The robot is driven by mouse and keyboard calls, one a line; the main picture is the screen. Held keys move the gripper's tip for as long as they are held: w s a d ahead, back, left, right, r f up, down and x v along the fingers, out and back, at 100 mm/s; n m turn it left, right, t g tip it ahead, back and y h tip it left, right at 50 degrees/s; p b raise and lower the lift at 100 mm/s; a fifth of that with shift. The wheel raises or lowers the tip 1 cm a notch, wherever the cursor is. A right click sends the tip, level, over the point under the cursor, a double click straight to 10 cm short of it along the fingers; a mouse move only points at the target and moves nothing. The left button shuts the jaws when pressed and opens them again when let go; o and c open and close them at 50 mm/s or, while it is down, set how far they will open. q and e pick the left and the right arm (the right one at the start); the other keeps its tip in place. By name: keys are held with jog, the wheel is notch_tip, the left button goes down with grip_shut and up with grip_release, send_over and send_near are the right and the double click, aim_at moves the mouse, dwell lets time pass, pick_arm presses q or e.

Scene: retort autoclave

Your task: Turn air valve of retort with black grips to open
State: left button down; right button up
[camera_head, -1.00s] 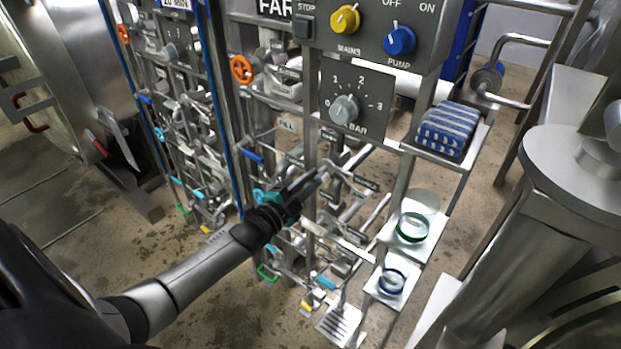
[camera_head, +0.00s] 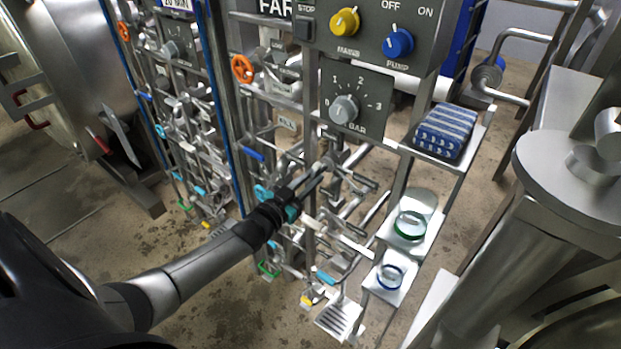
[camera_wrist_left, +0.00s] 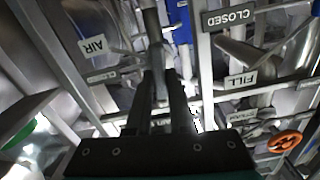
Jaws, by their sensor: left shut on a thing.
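My left gripper (camera_head: 322,168) reaches in from the left to the pipework under the near panel's bar dial. In the left wrist view its two dark fingers (camera_wrist_left: 162,102) point away from the camera and are shut on a grey metal lever (camera_wrist_left: 157,62). A tag reading AIR (camera_wrist_left: 93,46) hangs just left of the fingers, so the lever looks like the air valve's. The held end is mostly hidden between the fingers, and no black grip on it can be made out. My right gripper is not in view.
A CLOSED tag (camera_wrist_left: 229,17) and a FILL tag (camera_wrist_left: 241,79) are on the right. An orange handwheel (camera_head: 242,68) is up left of the gripper. The bar dial (camera_head: 344,108) is above. Pipes crowd closely around the gripper.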

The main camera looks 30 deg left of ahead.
pick_arm(q)
jog(key=shift+n, duration=0.9)
jog(key=c, duration=0.8)
grip_release()
jog(key=shift+s, duration=0.15)
jog(key=s+a+p, duration=0.1)
jog(key=s+p, duration=0.1)
jog(key=s, duration=1.3)
jog(key=shift+a, duration=0.1)
